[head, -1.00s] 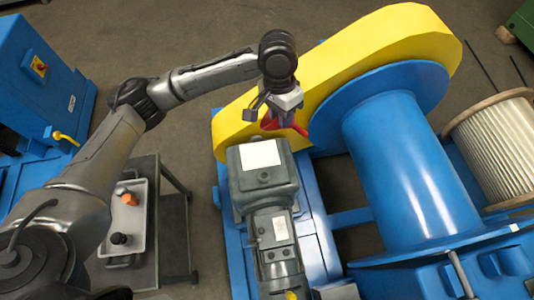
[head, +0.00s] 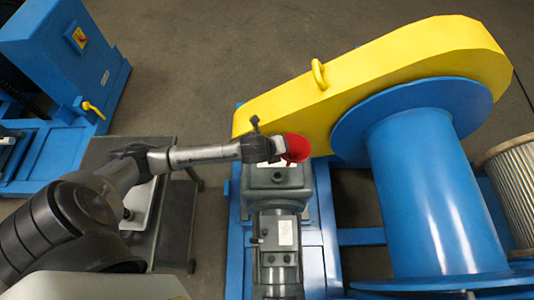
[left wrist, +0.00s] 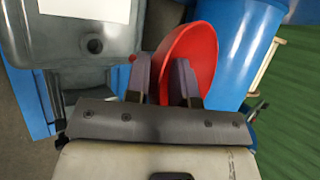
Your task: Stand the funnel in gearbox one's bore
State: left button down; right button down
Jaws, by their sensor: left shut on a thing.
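The red funnel (head: 297,148) is in my left gripper (head: 279,149), above the far end of the grey gearbox (head: 262,204). My right gripper is not in view.
A large blue drum (head: 425,180) stands to the right. A grey cart (head: 178,222) is at left, partly behind my left arm. A blue cabinet (head: 50,50) is farther left.

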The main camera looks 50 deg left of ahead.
pick_arm(q)
jog(key=s+a+f+m+h, duration=0.2)
jog(key=s+f+m+t+h, duration=0.1)
jog(key=f, duration=0.1)
jog(key=shift+s+a+b, duration=0.1)
jog(key=shift+a+b, duration=0.2)
jog(key=shift+a, duration=0.1)
notch_tip(320, 180, down, 8)
jog(key=b, duration=0.4)
jog(key=shift+m, duration=0.4)
dwell(0.5)
jog(key=shift+f, duration=0.1)
jog(key=shift+f, duration=0.1)
dwell(0.6)
jog(key=shift+a+f, duration=0.1)
jog(key=shift+f, duration=0.2)
